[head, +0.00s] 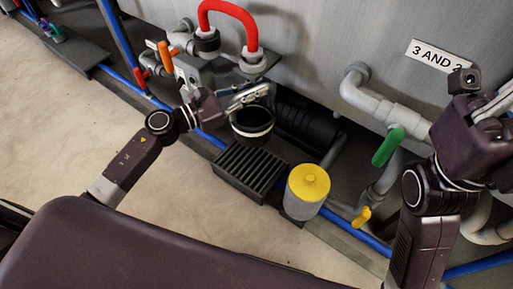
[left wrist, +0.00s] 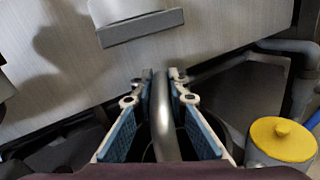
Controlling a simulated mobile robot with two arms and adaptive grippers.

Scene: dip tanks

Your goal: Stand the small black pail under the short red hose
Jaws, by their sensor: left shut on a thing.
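The small black pail (head: 252,125), with a pale band round it, hangs upright at my left gripper (head: 250,93). In the left wrist view the gripper's blue pads (left wrist: 160,120) are shut about a silver bar (left wrist: 167,125), which looks like the pail's handle. The short red hose (head: 231,12) arches on the tank front above the pail. Its right end meets a grey fitting (head: 253,62), just above the gripper in the picture. I cannot tell whether the pail touches anything below. My right gripper (head: 495,108) is at the right edge, its fingers partly cut off.
A black slatted grate (head: 248,173) lies in front of the pail. A yellow-lidded grey canister (head: 306,195) stands to its right and also shows in the left wrist view (left wrist: 282,140). Grey pipes with a green handle (head: 388,147) are further right. An orange-handled valve (head: 165,57) is left.

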